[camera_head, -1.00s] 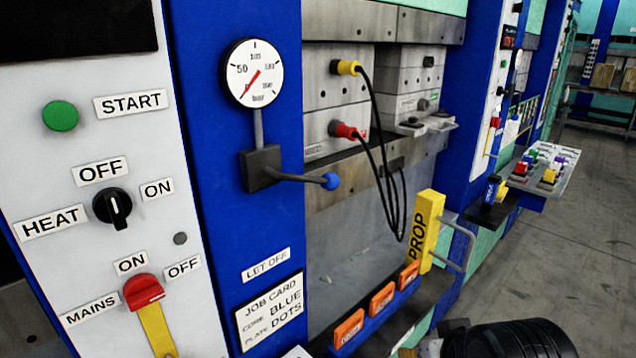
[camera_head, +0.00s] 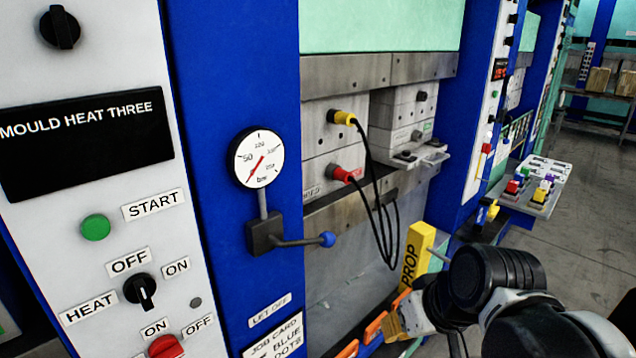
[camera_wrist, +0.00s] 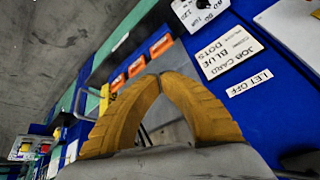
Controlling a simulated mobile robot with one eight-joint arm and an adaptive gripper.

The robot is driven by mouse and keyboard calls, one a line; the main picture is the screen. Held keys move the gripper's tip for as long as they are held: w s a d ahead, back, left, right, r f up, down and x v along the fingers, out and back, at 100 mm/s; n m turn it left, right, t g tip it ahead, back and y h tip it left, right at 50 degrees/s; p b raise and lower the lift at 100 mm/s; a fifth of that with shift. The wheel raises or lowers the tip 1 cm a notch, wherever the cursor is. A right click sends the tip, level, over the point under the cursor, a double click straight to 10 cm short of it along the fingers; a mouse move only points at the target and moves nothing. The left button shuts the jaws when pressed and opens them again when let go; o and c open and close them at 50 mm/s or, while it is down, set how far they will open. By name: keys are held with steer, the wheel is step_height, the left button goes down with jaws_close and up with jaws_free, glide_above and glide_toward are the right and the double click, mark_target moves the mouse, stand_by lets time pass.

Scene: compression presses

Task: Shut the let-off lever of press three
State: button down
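The let-off lever (camera_head: 296,242) of press three is a grey rod with a blue ball knob (camera_head: 328,239). It sticks out to the right, about level, from a dark block (camera_head: 263,236) under the gauge (camera_head: 257,158). The LET OFF label (camera_head: 269,309) is below it and also shows in the wrist view (camera_wrist: 249,82). My gripper (camera_head: 393,322) is at the lower right of the lever, apart from it, near the yellow PROP bar. In the wrist view its tan fingers (camera_wrist: 161,77) meet at the tips with nothing between them. The lever's knob is not clear there.
The yellow PROP bar (camera_head: 417,251) stands right of the lever. Black cables (camera_head: 380,205) hang from yellow and red plugs behind. The control panel with START button (camera_head: 96,227) and switches is on the left. Orange blocks (camera_head: 374,327) line the press's front edge.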

steer(key=w+a+r+n+g+y+p, duration=0.1)
steer(key=w+a+r+y+p, duration=0.1)
steer(key=r+p, duration=0.5)
steer(key=w+a+r+n+y+p, duration=0.1)
steer(key=w+r+p, duration=0.3)
steer(key=r+p, duration=0.4)
steer(key=w+a+r+n+g+y+p, duration=0.1)
steer(key=w+a+r+n+y+p, duration=0.1)
steer(key=r+p, duration=0.5)
step_height(320, 180, up, 4)
steer(key=shift+w+a+r+n+g+y+p, duration=0.3)
steer(key=shift+w+a+n, duration=0.2)
steer(key=shift+w, duration=0.55)
steer(key=shift+f, duration=0.2)
glide_above(324, 232)
step_height(324, 232, down, 7)
steer(key=shift+w+r, duration=0.1)
steer(key=f, duration=0.2)
steer(key=s+a+f, duration=0.1)
steer(key=shift+f, duration=0.2)
steer(key=shift+s+a+f, duration=0.1)
steer(key=shift+s+f, duration=0.1)
steer(key=shift+f, duration=0.25)
steer(key=shift+f+b, duration=0.1)
steer(key=shift+b, duration=0.35)
steer(key=shift+f+b, duration=0.2)
steer(key=shift+b, duration=0.25)
